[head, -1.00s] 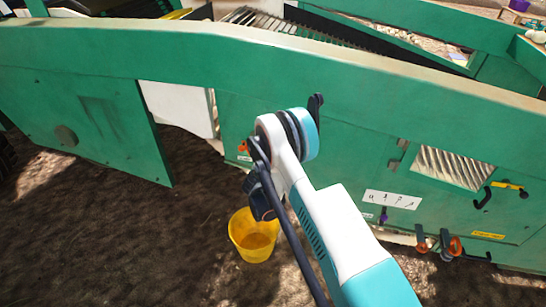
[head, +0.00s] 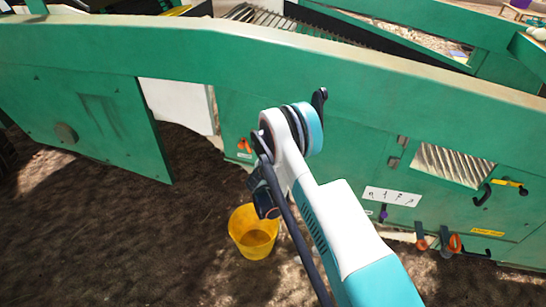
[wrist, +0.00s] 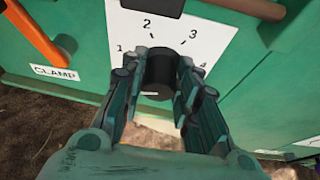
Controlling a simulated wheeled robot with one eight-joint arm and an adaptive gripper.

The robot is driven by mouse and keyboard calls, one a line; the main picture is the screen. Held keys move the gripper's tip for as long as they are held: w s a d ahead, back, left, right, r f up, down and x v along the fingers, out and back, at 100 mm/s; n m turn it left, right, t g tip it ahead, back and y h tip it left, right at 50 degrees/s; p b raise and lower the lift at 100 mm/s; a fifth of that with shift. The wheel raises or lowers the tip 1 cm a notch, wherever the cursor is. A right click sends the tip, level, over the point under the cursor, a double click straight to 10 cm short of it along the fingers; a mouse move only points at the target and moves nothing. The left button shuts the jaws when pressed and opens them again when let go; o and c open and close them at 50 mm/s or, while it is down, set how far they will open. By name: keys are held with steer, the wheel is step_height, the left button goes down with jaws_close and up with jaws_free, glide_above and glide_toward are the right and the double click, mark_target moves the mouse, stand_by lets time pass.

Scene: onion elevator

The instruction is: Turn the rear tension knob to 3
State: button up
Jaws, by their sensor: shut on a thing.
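In the wrist view my gripper (wrist: 160,78) is shut on a round black knob (wrist: 157,72), one finger on each side. The knob sits in front of a white dial plate (wrist: 200,22) on the green machine panel. The plate shows 1 at left, 2 upper left, 3 upper right and 4 at right. I cannot make out a pointer on the knob, so its setting cannot be told. In the head view my arm hides the knob and its dial.
An orange handle (wrist: 35,32) beside a CLAMP label (wrist: 55,73) is left of the knob. A brown bar (wrist: 245,8) juts out at upper right. In the head view a yellow bucket (head: 254,235) stands on the soil below my arm. Another white scale plate (head: 391,196) is farther right.

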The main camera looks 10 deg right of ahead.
steer(key=shift+s+d+m+t+y, duration=0.15)
steer(key=shift+m+t+y, duration=0.55)
steer(key=shift+m, duration=0.7)
steer(key=o, duration=1.1)
steer(key=shift+c, duration=0.2)
steer(key=shift+r, duration=0.1)
step_height(320, 180, up, 10)
steer(key=shift+f, duration=0.1)
